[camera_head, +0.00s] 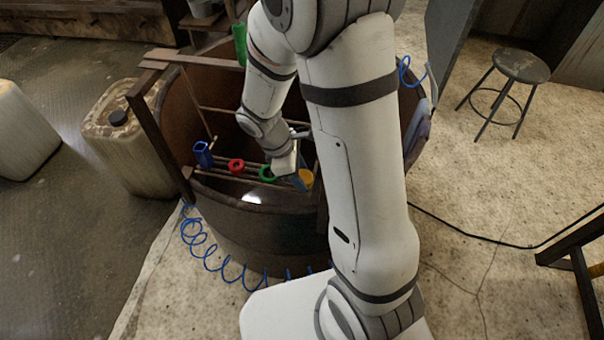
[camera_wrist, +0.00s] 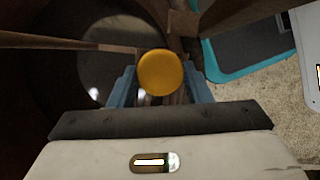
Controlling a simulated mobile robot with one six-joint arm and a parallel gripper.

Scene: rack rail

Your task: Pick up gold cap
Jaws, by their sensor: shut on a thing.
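The gold cap (camera_wrist: 161,73) is a round yellow-gold disc between the blue fingers of my gripper (camera_wrist: 166,84) in the wrist view. The fingers are shut on it, one on each side. In the head view the gold cap (camera_head: 306,178) shows at the right end of the row on the rack rail, and my gripper (camera_head: 299,182) is at it, partly hidden by my arm. I cannot tell whether the cap still touches the rail.
On the rail left of the cap are a green ring (camera_head: 267,173), a red ring (camera_head: 236,166) and a blue piece (camera_head: 203,154). The rack spans a large round tub (camera_head: 270,225). Jerrycans (camera_head: 125,140) stand left. A stool (camera_head: 520,66) stands right.

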